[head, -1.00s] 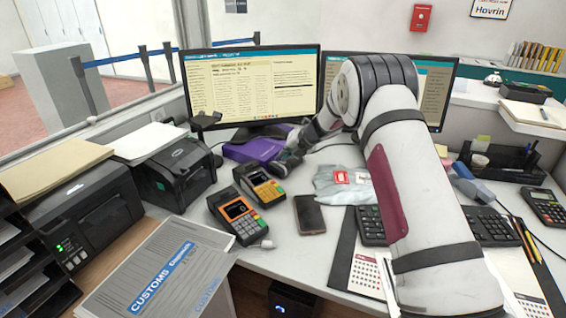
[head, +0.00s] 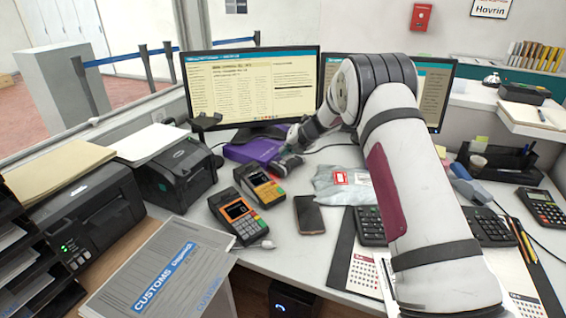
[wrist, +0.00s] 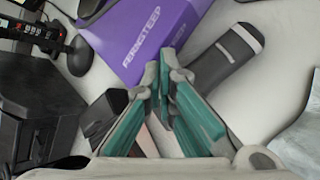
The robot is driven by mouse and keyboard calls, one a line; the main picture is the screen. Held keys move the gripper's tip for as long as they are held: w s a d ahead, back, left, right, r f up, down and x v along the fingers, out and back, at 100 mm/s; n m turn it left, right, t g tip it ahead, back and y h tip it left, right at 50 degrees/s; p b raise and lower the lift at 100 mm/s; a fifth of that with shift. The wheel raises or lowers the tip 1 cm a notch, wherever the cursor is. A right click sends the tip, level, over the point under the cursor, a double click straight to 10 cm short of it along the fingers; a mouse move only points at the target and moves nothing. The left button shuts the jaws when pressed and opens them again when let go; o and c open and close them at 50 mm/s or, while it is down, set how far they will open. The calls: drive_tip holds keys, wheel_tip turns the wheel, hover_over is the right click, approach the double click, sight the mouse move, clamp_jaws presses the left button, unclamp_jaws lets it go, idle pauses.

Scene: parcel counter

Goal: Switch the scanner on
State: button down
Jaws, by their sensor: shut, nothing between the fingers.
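My gripper (head: 280,168) is shut and empty. In the head view it is low over the counter, by the right end of the purple box and behind the card terminals. In the wrist view its closed fingertips (wrist: 168,66) point towards the gap between the purple box and a dark bar-shaped device with a light band (wrist: 228,58). I cannot tell whether they touch anything. A black device on a stand (head: 206,121) by the left monitor may be the scanner; it also shows in the wrist view (wrist: 35,32). A blue-grey handheld device (head: 468,186) lies at right. No power switch is clear.
The purple box (wrist: 150,35) is close to the fingers. Two card terminals (head: 238,216), a phone (head: 309,214) and a grey parcel bag (head: 345,186) lie in front. A black printer (head: 175,172) stands left, with monitors (head: 250,85) behind. Bare counter shows around the phone.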

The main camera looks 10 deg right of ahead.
drive_tip(key=shift+r+p, duration=1.55)
drive_tip(key=shift+r, duration=1.45)
drive_tip(key=s+a+r+n+g+p, duration=0.1)
drive_tip(key=s+a+r+n+p, duration=0.15)
drive_tip(key=s+r+n, duration=0.9)
drive_tip(key=s+a+r+n+g+p, duration=0.1)
drive_tip(key=s+a+r+n+p, duration=0.15)
drive_tip(key=s+r+n, duration=0.85)
drive_tip(key=s+d+r+n+h+p, duration=0.1)
drive_tip(key=s+n, duration=0.4)
drive_tip(key=s, duration=0.9)
drive_tip(key=s+d+r+n+g+h+p, duration=0.1)
drive_tip(key=s+n, duration=0.5)
drive_tip(key=s, duration=0.8)
drive_tip(key=s+d+r+n+h+p, duration=0.2)
drive_tip(key=s+n, duration=0.3)
drive_tip(key=s, duration=0.9)
drive_tip(key=shift+d+r+g+h+p, duration=0.3)
drive_tip(key=shift+r+g+p, duration=0.1)
drive_tip(key=shift+r+p, duration=0.2)
